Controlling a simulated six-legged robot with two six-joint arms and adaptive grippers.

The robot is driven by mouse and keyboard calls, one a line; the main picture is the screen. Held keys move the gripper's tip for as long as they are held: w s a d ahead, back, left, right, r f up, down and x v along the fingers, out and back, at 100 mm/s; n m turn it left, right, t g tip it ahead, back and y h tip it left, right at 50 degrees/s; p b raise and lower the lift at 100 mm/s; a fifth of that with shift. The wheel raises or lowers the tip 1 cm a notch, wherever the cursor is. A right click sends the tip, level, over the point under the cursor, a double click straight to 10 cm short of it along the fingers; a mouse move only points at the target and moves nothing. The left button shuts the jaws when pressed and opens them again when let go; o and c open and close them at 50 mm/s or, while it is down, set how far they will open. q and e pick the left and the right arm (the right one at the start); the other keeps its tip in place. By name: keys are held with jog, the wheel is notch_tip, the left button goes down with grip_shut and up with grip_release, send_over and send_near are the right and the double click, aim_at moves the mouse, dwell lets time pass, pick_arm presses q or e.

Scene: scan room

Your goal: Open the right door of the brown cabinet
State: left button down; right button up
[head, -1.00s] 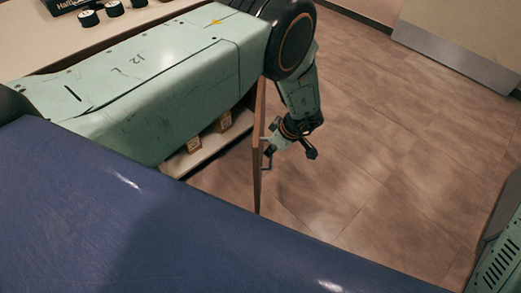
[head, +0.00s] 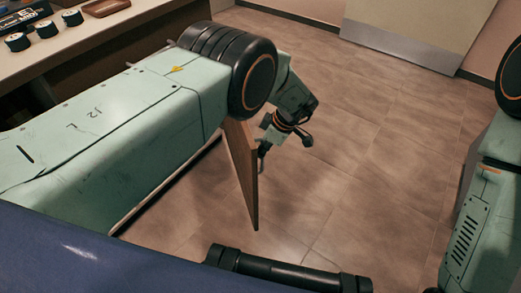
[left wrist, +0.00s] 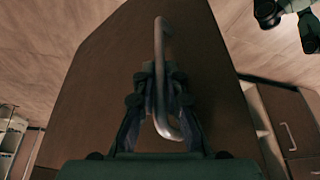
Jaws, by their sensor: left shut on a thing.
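The brown cabinet door (head: 240,165) stands swung out over the floor in the head view, partly hidden at its top by my left arm. Its metal bar handle (left wrist: 160,40) runs lengthwise up the middle of the left wrist view, in front of the brown door face (left wrist: 105,70). My left gripper (left wrist: 158,92) is shut around the handle. In the head view the left gripper (head: 265,146) is at the door's right side, small and partly in shadow. The cabinet's opening is mostly hidden behind my left arm. My right gripper does not show.
A pale counter (head: 85,38) with small round containers (head: 46,29) is at upper left. Tiled floor (head: 350,150) lies clear right of the door. In the left wrist view, a brown front with a handle (left wrist: 290,137) is at right.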

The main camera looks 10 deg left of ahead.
pick_arm(q)
jog(key=shift+w+r, duration=0.15)
jog(key=shift+w, duration=0.05)
jog(key=c, duration=1.4)
grip_release()
jog(key=shift+s, duration=0.1)
notch_tip(320, 180, up, 10)
jog(key=shift+f, duration=0.1)
